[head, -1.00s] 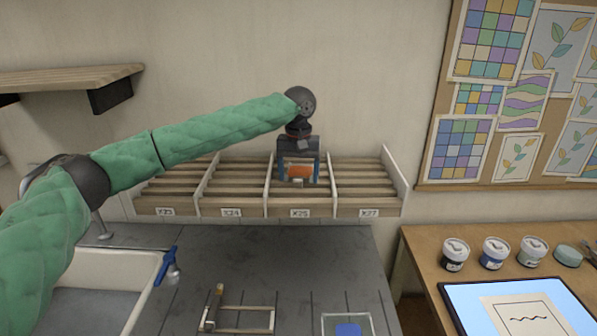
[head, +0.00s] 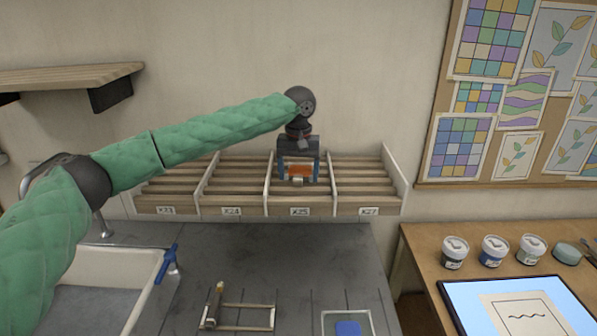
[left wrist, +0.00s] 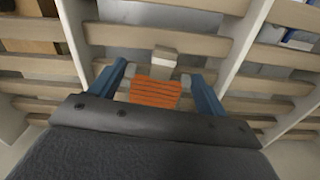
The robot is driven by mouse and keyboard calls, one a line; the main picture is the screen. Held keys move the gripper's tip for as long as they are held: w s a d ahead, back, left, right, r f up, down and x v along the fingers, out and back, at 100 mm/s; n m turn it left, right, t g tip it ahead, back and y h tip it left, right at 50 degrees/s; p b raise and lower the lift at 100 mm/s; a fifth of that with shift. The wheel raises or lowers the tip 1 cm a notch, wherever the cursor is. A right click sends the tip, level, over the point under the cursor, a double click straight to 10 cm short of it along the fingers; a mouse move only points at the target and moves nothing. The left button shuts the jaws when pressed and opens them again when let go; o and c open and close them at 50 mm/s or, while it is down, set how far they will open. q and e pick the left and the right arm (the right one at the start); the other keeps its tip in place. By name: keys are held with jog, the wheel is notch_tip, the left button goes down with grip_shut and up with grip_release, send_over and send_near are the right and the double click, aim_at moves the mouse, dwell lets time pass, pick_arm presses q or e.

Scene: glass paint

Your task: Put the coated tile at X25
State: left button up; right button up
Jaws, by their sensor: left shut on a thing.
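An orange piece with a ribbed face (head: 301,169) sits between the blue fingers of my left gripper (head: 298,174), which is shut on it. A small pale block shows at its lower edge in the head view. In the left wrist view the orange piece (left wrist: 155,93) lies between the two fingers, with the pale block (left wrist: 163,60) beyond it. The gripper is at the third bay of the slatted rack, whose label (head: 300,212) seems to read X25. The wrist hides part of the bay. I cannot tell whether the piece touches the slats. My right gripper is out of view.
White dividers (head: 267,190) flank the bay on both sides. The neighbouring bays, marked X24 (head: 232,212) and X27 (head: 369,212), look empty. Below are a sink (head: 120,262), a small wooden frame (head: 240,318) and a tray with a blue piece (head: 348,328).

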pick_arm(q)
jog(key=shift+r+p, duration=0.1)
jog(key=shift+p, duration=0.35)
dwell(0.7)
jog(key=o, duration=1.1)
